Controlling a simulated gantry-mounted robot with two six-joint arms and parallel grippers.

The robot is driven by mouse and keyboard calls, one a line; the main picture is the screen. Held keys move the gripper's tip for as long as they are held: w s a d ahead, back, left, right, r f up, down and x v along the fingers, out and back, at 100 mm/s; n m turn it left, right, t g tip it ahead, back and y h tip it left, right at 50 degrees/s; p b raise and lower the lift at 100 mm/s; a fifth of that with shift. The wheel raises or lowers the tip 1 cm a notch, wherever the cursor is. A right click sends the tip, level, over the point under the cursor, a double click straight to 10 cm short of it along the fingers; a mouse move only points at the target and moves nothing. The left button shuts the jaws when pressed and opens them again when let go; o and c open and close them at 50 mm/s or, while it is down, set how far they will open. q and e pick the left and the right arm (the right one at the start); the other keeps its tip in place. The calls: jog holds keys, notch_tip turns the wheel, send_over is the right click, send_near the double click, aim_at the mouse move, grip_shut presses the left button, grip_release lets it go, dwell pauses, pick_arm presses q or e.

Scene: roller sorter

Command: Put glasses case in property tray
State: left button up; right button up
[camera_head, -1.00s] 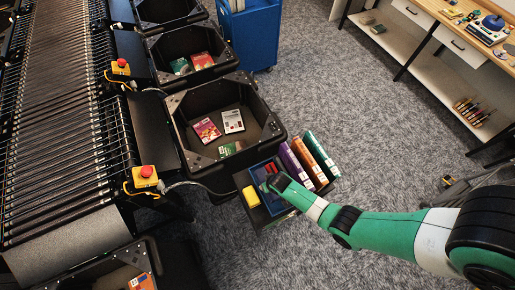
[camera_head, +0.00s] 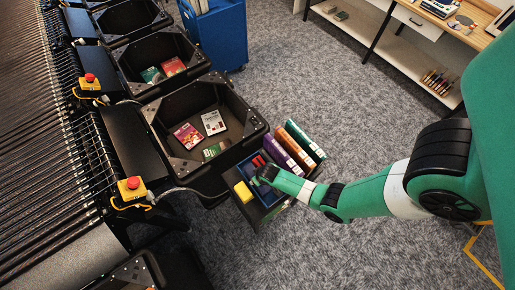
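The property tray appears to be the blue-lined compartment (camera_head: 244,170) in a dark box beside the large black bin. Small red items (camera_head: 258,161) lie in it. My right gripper (camera_head: 262,178) reaches down over this compartment from the right. Its fingers are dark and mostly hidden by the wrist, so I cannot tell whether they are open or shut, or whether they hold anything. I cannot make out a glasses case for certain. My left gripper is not in view.
A yellow block (camera_head: 243,192) is at the box's left side. Purple (camera_head: 287,155), orange (camera_head: 299,146) and green (camera_head: 308,140) binders stand at its right. The black bin (camera_head: 160,125) holds several books. A roller conveyor (camera_head: 50,150) runs along the left. Grey carpet lies open beyond.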

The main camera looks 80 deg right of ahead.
jog(key=shift+a, duration=0.1)
dwell(0.3)
jog(key=o, duration=1.5)
